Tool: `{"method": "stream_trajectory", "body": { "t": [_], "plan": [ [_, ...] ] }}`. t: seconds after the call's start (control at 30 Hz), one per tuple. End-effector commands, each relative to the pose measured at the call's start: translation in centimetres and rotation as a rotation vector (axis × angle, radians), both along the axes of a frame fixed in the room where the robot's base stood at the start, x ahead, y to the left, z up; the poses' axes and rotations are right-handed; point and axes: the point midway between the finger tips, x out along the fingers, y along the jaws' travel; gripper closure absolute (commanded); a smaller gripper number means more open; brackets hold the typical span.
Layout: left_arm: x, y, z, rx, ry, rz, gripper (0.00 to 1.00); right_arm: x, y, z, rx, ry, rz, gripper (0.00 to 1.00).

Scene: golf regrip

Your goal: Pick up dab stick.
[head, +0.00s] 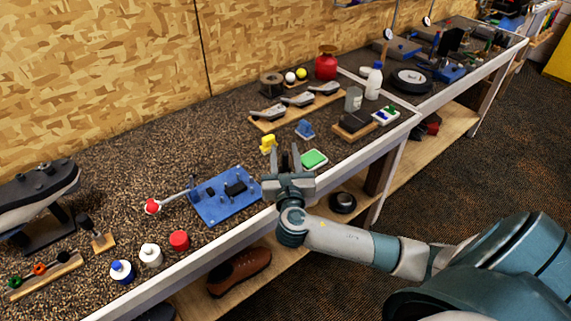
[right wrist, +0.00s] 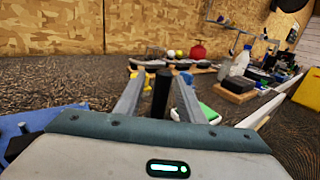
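My right gripper (head: 285,153) is over the front part of the bench, just right of the blue plate fixture (head: 225,197). In the right wrist view its two fingers (right wrist: 160,95) stand apart. A dark upright stick (right wrist: 162,92) shows between them with a gap on each side, and it looks like the dab stick. It also shows as a dark sliver between the fingers in the head view (head: 285,164). Its lower end is hidden by my gripper. I cannot tell whether it touches anything. My left gripper is not in view.
A yellow piece (head: 268,144) and a green-topped pad (head: 314,159) lie close to my right gripper. A red cap (head: 179,240), a white bottle (head: 150,255) and a blue-and-white bottle (head: 122,271) stand near the front edge. A board (head: 262,123) with grey pieces lies behind.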

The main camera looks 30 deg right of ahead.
Motion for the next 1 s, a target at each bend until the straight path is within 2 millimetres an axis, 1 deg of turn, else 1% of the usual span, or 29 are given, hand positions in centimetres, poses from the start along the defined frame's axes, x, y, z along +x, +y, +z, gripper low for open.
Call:
{"method": "stream_trajectory", "body": {
  "t": [0.2,0.23,0.27,0.3,0.37,0.4,0.77,0.87,1.0],
  "plan": [
    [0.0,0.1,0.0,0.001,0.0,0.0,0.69,0.0,0.0,0.0,0.0,0.0,0.0,0.64],
    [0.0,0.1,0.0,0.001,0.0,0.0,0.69,0.0,0.0,0.0,0.0,0.0,0.0,0.67],
    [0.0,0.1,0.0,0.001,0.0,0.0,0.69,0.0,0.0,0.0,0.0,0.0,0.0,0.74],
    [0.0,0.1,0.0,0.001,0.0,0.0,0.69,0.0,0.0,0.0,0.0,0.0,0.0,0.83],
    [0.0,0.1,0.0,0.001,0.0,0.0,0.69,0.0,0.0,0.0,0.0,0.0,0.0,0.98],
    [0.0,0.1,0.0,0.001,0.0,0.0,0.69,0.0,0.0,0.0,0.0,0.0,0.0,1.0],
    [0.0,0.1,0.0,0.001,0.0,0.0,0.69,0.0,0.0,0.1,0.001,0.0,0.0,1.0],
    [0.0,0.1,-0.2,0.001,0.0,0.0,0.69,0.0,0.0,0.5,0.002,-0.002,0.0,1.0],
    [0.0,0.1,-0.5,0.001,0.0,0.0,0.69,0.0,0.1,1.8,0.002,-0.005,0.002,1.0]
  ]
}}
